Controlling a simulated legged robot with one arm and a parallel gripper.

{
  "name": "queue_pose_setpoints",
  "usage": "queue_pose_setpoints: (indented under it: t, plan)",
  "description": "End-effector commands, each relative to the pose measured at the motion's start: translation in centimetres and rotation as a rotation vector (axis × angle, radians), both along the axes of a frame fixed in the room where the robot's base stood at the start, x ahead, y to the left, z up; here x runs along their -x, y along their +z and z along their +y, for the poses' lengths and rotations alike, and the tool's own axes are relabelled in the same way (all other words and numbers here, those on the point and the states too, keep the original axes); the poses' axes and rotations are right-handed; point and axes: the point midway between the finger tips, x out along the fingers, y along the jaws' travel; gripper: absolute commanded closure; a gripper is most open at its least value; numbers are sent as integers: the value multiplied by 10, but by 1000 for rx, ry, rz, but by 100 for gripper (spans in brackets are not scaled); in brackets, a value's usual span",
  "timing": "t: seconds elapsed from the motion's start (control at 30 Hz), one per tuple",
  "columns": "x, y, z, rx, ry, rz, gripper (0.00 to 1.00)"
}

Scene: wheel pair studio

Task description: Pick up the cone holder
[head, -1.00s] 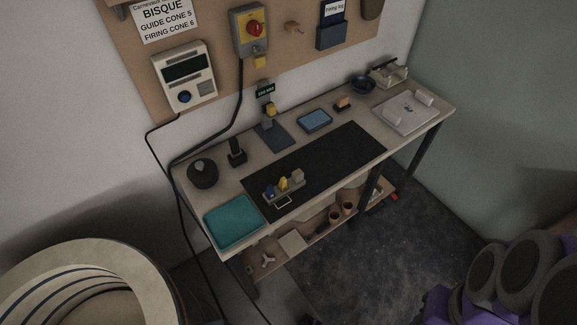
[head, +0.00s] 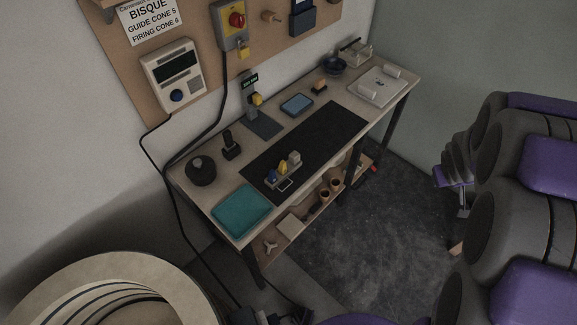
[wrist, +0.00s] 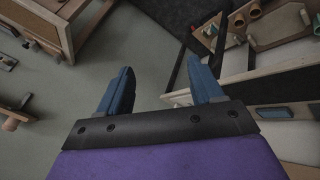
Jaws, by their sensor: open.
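The cone holder (head: 283,172) is a small tray with a blue, a yellow and a pale grey cone standing in it and a wire loop at its front. It sits on the black mat (head: 325,130) near the mat's front left end on the workbench. In the wrist view my gripper (wrist: 161,84) has its two blue fingers spread apart with nothing between them. My arm is at the right of the head view, well away from the cone holder. I cannot make out the cone holder in the wrist view.
A teal tray (head: 241,211) lies left of the mat, with a dark round pot (head: 201,171) behind it. A white slab (head: 380,86) lies at the bench's far right. The lower shelf holds small cups (head: 329,183). A round kiln (head: 110,290) stands front left. Dark floor (head: 370,240) is open.

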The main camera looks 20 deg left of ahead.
Motion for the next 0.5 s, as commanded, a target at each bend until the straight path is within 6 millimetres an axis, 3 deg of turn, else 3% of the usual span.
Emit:
queue_pose_setpoints:
  t: [0.2, 0.37, 0.5]
  plan:
    - [-69, -55, 20, -51, 243, -112, 34]
    - [-97, -100, 52, -149, 424, -191, 34]
    - [-107, -134, 100, -261, 581, -261, 34]
